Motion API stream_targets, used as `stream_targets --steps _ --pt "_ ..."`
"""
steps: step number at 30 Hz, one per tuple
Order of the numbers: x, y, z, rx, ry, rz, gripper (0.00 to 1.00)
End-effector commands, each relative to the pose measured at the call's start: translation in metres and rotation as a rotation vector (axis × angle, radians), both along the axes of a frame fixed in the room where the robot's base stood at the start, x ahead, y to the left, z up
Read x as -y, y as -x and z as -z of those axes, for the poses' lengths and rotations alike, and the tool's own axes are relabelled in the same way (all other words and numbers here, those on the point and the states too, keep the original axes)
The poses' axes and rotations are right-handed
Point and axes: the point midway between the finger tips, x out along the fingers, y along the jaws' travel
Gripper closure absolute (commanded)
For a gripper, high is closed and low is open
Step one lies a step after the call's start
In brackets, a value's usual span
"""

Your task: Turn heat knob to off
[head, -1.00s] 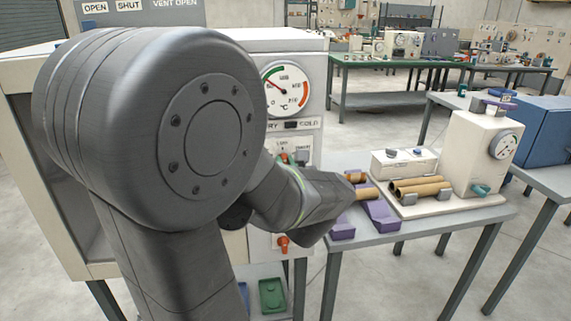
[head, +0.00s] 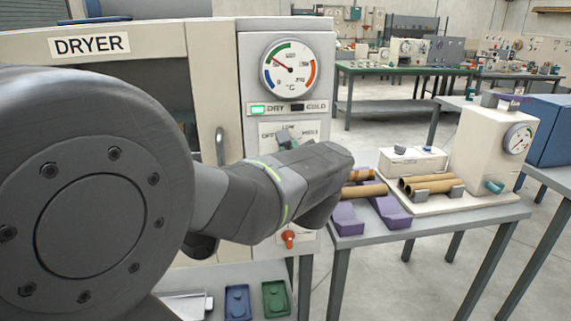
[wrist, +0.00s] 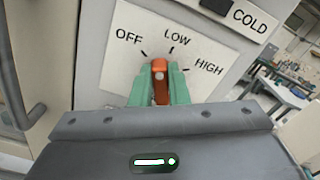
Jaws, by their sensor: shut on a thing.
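The heat knob (wrist: 160,88) is orange and sits on the dryer's white dial plate (wrist: 128,80), marked OFF, LOW and HIGH. In the wrist view it stands between the two green fingertips of my gripper (wrist: 160,86), which is shut on it. The knob's upper end points roughly between the OFF and LOW marks; the exact setting is hard to tell. In the head view the dial plate (head: 310,130) shows behind my wrist, and the knob is mostly hidden.
The dryer panel has a round gauge (head: 287,67), a lit green DRY lamp (head: 258,110) and a dark COLD lamp. A second orange knob (head: 289,237) is lower down. The door handle (head: 220,146) is left of the panel. A table (head: 460,223) with winding gear stands right.

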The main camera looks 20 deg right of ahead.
Motion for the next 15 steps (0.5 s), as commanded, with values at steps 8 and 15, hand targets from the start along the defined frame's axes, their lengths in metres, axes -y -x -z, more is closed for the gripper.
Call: stream_targets --steps 8,15 --pt "-0.0032 -0.0008 0.0082 -0.058 0.251 -0.001 1.0" --pt "-0.0044 -0.0011 0.0078 -0.099 0.42 -0.001 1.0"
